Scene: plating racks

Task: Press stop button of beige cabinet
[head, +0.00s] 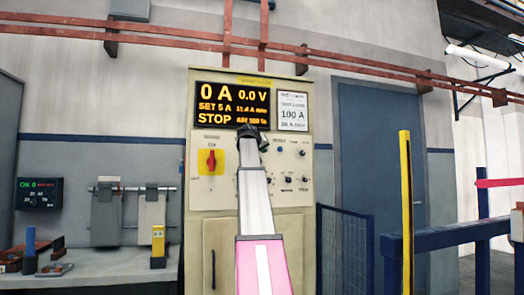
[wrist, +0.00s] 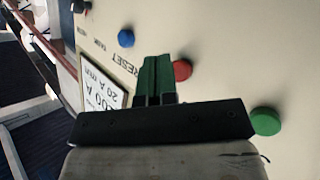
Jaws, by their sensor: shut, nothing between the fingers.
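The beige cabinet (head: 205,240) stands in the middle of the head view. Its dark display (head: 215,104) reads 0 A, 0.0 V, SET 5 A and STOP. My gripper (head: 256,132) is in front of its upper panel and hides part of it. In the wrist view my gripper (wrist: 157,62) is shut and empty, its fingertips close beside a red button (wrist: 182,70). I cannot tell whether they touch it or the panel. A green button (wrist: 265,121) is to the right and a blue button (wrist: 127,38) to the upper left. No stop label is readable beside the red button.
A yellow plate with a red switch (head: 211,161) and several dark knobs (head: 287,179) are on the cabinet front. A white sign (head: 292,111) is at its upper right. A blue door (head: 378,150), mesh fence (head: 344,250) and yellow post (head: 406,200) are to the right; a grey bench (head: 110,270) is left.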

